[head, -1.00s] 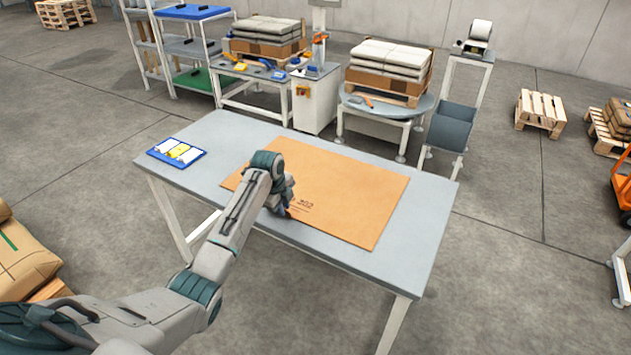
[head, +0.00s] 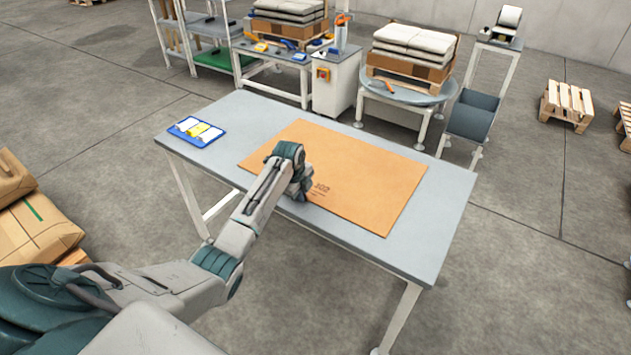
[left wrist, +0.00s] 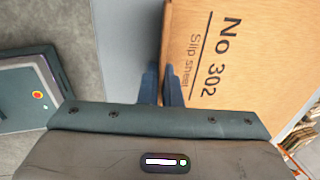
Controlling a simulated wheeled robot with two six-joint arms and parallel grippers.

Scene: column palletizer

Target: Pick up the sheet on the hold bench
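The sheet (head: 370,185) is a flat brown slip sheet lying on the grey hold bench (head: 438,240). In the left wrist view the sheet (left wrist: 265,40) carries the print "No 302 Slip sheet". My left gripper (head: 303,196) is low at the sheet's near edge, left of the print. In the left wrist view the left gripper's fingers (left wrist: 160,82) are close together with a narrow gap, and the sheet's edge runs down to them. Whether they pinch the sheet cannot be made out. My right gripper is not in view.
A blue clipboard (head: 197,132) lies at the bench's left end. Behind the bench stand a turntable (head: 412,94) with a loaded pallet, a white cabinet (head: 335,85) and a tool table. Brown cartons (head: 35,225) are at the left.

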